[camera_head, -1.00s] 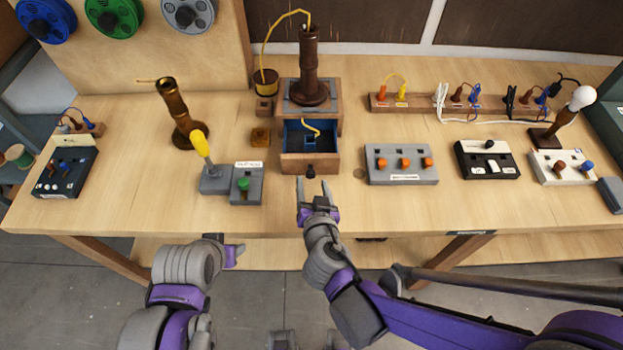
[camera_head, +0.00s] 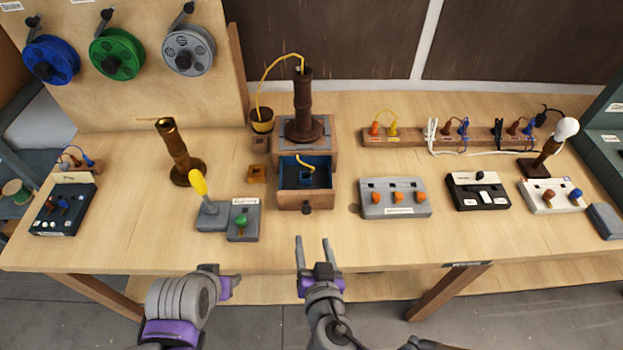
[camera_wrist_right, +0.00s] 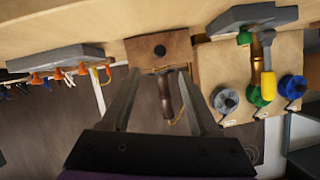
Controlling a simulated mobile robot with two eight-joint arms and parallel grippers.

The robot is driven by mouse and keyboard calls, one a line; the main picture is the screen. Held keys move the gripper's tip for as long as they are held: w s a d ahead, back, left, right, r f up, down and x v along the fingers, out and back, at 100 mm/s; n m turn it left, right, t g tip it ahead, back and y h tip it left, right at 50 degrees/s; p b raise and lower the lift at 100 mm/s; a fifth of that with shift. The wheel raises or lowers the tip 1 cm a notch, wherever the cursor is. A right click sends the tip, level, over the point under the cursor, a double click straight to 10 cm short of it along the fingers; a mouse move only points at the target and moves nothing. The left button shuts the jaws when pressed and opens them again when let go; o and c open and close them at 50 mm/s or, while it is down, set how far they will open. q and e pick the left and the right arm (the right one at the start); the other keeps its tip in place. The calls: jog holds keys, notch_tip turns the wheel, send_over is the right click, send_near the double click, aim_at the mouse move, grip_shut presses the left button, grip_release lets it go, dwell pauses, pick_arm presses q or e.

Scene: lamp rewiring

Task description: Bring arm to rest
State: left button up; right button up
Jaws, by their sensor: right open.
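My left gripper (camera_head: 230,286) is at the table's front edge, left of the right one. Its fingers are seen edge-on, so its opening is unclear.
A dark lamp stem (camera_head: 302,105) stands on the drawer box with a yellow wire. A brass stem (camera_head: 176,152), a yellow-handled lever box (camera_head: 207,205) and several switch boxes (camera_head: 395,205) stand on the table (camera_head: 330,240). The front strip of table is clear.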

jog(key=d+f+g+h, duration=0.1)
jog(key=d, duration=0.2)
jog(key=d+f+g+h, duration=0.1)
jog(key=d, duration=0.2)
jog(key=d+f+g+h, duration=0.1)
jog(key=d, duration=0.3)
jog(key=shift+w+g, duration=0.15)
jog(key=shift+g, duration=0.25)
jog(key=s+d+n+g+y, duration=0.1)
jog(key=s+d+n+g, duration=0.1)
jog(key=s+d+g, duration=0.2)
jog(key=shift+s+d+r+y, duration=0.2)
jog(key=shift+s+d+y, duration=0.1)
jog(key=shift+s+d, duration=0.8)
jog(key=shift+w, duration=0.15)
